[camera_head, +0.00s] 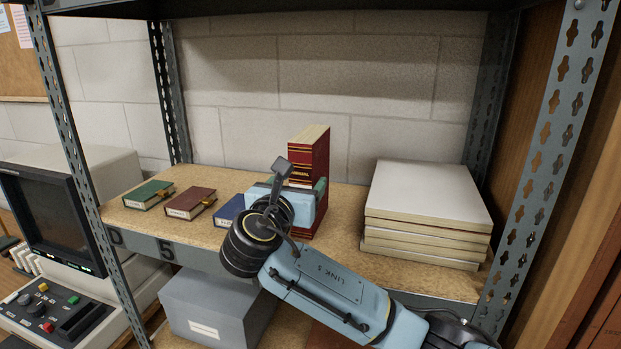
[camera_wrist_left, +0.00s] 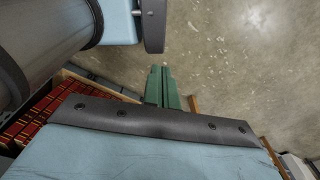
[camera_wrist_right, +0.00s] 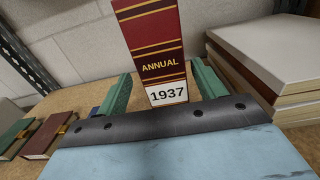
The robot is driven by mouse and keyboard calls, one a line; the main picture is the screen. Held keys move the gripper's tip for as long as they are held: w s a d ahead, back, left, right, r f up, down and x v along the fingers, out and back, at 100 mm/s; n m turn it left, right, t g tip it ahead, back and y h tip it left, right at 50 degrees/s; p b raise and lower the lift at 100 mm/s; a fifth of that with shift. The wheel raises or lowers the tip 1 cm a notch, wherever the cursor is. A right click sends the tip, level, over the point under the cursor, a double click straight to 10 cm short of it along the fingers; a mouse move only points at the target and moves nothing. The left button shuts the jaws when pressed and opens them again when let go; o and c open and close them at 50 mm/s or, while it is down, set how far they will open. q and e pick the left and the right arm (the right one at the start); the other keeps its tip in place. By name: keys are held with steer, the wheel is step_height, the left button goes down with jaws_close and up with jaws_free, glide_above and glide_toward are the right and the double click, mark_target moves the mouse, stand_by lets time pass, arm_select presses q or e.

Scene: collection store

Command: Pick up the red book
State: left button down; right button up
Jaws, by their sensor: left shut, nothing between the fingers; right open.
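The red book (camera_head: 317,156) stands upright on the shelf in the head view, partly hidden behind my right wrist. In the right wrist view its spine (camera_wrist_right: 157,40) faces the camera, with gold bands, "ANNUAL" and a white "1937" label. My right gripper (camera_wrist_right: 162,85) is open, with one green finger on each side of the spine. I cannot tell whether either finger touches the book. My left gripper (camera_wrist_left: 161,80) is shut and empty above the floor; it is not in the head view.
Green (camera_head: 148,194), brown-red (camera_head: 190,203) and blue (camera_head: 229,211) small books lie flat to the left on the shelf board (camera_head: 345,245). A stack of pale boxes or large volumes (camera_head: 428,200) is close on the right. Perforated uprights (camera_head: 550,150) frame the bay.

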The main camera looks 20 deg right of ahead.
steer(key=p+x, duration=0.1)
steer(key=x, duration=0.1)
steer(key=shift+w+d+r, duration=0.1)
steer(key=shift+d+r, duration=0.05)
steer(key=shift+d, duration=0.25)
steer(key=shift+x, duration=1.1)
steer(key=shift+w, duration=0.1)
steer(key=shift+c, duration=0.6)
jaws_close()
arm_select(q)
steer(key=shift+w+d+r, duration=0.1)
steer(key=shift+w+r, duration=0.45)
steer(key=shift+r, duration=0.2)
